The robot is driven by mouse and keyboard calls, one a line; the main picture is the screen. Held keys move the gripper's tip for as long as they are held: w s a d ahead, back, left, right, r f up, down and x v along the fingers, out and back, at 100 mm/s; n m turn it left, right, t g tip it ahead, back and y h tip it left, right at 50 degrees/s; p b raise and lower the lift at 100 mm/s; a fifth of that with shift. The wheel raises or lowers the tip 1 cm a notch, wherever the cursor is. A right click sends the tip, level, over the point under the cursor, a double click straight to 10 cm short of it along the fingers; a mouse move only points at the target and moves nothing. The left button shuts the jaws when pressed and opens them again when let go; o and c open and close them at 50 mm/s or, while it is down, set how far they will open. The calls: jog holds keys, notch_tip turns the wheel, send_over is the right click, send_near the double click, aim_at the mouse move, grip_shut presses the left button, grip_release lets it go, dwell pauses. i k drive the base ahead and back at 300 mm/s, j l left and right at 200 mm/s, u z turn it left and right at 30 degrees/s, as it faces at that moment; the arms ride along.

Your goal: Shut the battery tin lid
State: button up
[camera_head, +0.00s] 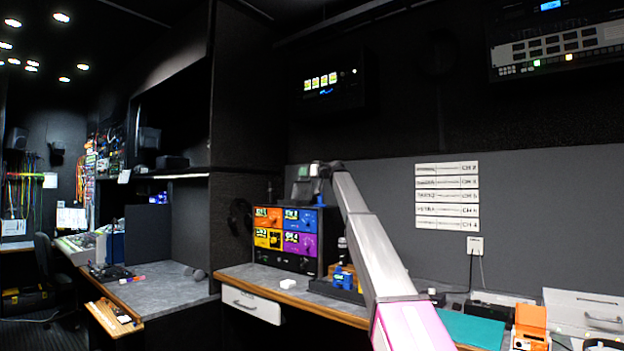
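A small orange box (530,324) stands at the lower right of the desk, cut by the picture's bottom edge. Its orange upper part looks like a raised lid; I cannot tell for sure that it is the battery tin. My arm reaches up from the bottom, away from this box.
The rack with orange, blue, yellow and purple modules (285,232) stands on the desk (245,272). A blue item (343,278) sits beside my arm. A teal mat (470,328) and a white case with a handle (590,310) flank the orange box. A white block (288,284) lies near the front edge.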

aim_at(302, 190)
jog(key=i+l, duration=0.15)
jog(key=i, duration=0.25)
jog(key=i+l, duration=0.15)
jog(key=i, duration=0.25)
jog(key=i+l, duration=0.2)
jog(key=i, duration=0.2)
